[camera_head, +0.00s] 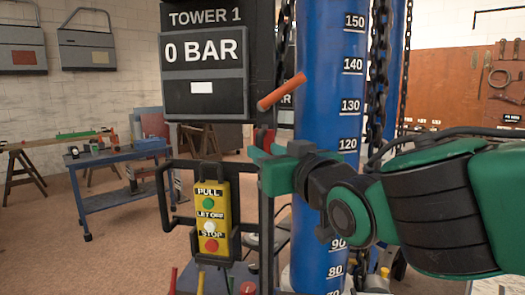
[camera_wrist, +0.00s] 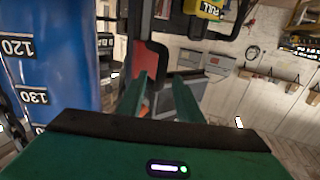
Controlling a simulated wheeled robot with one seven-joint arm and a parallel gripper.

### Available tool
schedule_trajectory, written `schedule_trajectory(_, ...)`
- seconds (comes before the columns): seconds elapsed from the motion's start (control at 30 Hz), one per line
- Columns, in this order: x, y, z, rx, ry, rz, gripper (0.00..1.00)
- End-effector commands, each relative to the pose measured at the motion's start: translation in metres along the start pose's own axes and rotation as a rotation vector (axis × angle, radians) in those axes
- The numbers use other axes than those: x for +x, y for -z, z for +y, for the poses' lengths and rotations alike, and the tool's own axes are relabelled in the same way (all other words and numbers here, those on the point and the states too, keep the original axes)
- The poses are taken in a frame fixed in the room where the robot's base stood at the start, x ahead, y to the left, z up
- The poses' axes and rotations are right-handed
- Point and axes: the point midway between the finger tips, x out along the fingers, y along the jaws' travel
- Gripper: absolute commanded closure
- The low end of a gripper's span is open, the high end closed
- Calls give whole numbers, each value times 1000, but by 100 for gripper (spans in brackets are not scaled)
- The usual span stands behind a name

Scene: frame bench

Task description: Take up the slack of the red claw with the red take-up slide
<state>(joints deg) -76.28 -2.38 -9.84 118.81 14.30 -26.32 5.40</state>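My gripper (camera_head: 266,168) is in front of the blue column, just below a short orange-red rod (camera_head: 282,92). In the wrist view its two green fingers (camera_wrist: 160,98) stand apart, with no held thing visible between them. A small red part (camera_head: 263,137) shows just above the fingers in the head view. In the wrist view a red curved piece (camera_wrist: 152,62) lies beyond the fingertips, and a small orange bit (camera_wrist: 144,112) shows by the left finger. I cannot tell which red part is the claw and which is the take-up slide. Contact is unclear.
The blue column (camera_head: 325,60) with a number scale stands behind my gripper, with chains (camera_head: 378,80) beside it. A display (camera_head: 203,75) reads TOWER 1, 0 BAR. A yellow button box (camera_head: 210,218) hangs left in a dark frame. A blue workbench (camera_head: 120,160) stands farther left.

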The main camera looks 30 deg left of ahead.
Motion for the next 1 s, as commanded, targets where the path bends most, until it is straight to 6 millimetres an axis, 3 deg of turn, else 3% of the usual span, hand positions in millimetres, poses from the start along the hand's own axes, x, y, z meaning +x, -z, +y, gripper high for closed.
schedule_trajectory(0.1, 18, -1, 0, -2, -1, 0, 68)
schedule_trajectory(0.3, 37, 0, 0, -2, -1, -1, 68)
schedule_trajectory(0.67, 41, 0, 1, -1, -1, 0, 68)
schedule_trajectory(0.7, 41, 0, 1, -1, -1, 0, 70)
schedule_trajectory(0.83, 41, 0, 1, -1, -2, 0, 100)
schedule_trajectory(1.0, 43, -1, 0, -1, -2, -1, 100)
